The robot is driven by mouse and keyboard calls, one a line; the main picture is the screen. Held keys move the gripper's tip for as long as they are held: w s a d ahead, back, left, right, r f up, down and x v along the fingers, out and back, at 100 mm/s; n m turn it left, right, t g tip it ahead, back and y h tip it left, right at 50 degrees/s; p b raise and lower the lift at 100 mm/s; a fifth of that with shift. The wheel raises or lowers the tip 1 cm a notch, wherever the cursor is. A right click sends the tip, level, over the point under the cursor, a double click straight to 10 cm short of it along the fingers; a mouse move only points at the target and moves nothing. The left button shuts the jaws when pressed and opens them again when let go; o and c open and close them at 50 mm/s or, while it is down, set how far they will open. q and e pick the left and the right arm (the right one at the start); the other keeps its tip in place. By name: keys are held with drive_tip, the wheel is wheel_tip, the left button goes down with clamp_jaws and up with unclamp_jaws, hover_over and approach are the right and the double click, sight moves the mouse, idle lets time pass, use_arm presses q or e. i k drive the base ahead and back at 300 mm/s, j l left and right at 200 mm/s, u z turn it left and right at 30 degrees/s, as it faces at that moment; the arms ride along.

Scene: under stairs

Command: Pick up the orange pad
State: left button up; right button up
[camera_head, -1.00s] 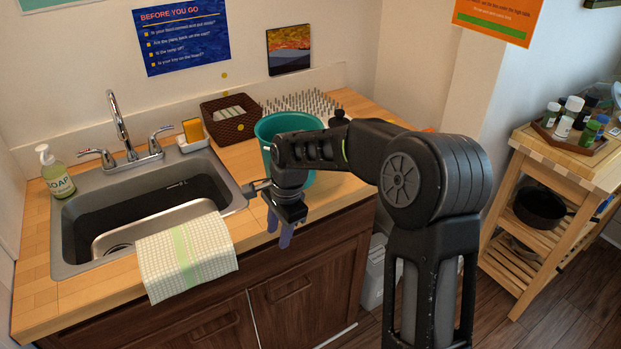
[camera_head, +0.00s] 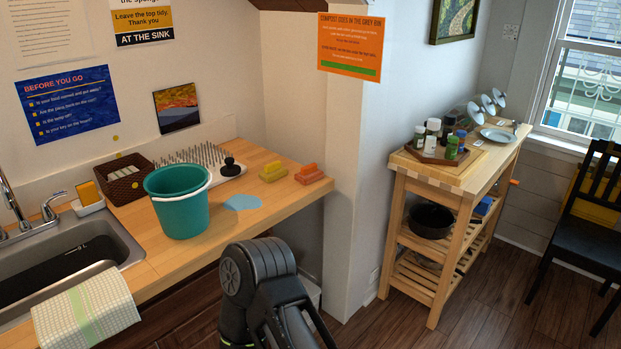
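The orange pad (camera_head: 309,174) lies on the right end of the wooden counter, near the wall corner. It looks like a small block with a lighter, brighter orange upper part. A yellow pad (camera_head: 272,172) lies just to its left, apart from it. One of my arms shows at the bottom middle, below and in front of the counter, but its gripper is out of the picture. My other gripper is not in view either. Nothing covers the orange pad.
A teal bucket (camera_head: 178,201) stands left of the pads. A flat light-blue piece (camera_head: 243,202) lies between. A spiked white rack (camera_head: 205,160) with a black knob-like thing (camera_head: 231,166) is behind. A wooden cart (camera_head: 452,183) stands to the right, across a floor gap.

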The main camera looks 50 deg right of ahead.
sight(309, 173)
drive_tip(key=i+l, duration=0.1)
drive_tip(key=i, duration=0.9)
drive_tip(key=z, duration=2.05)
drive_tip(key=i+l+z, duration=0.4)
drive_tip(key=i+z, duration=0.15)
drive_tip(key=i, duration=0.25)
drive_tip(key=i+z, duration=0.3)
drive_tip(key=i+l, duration=0.05)
drive_tip(key=i, duration=0.05)
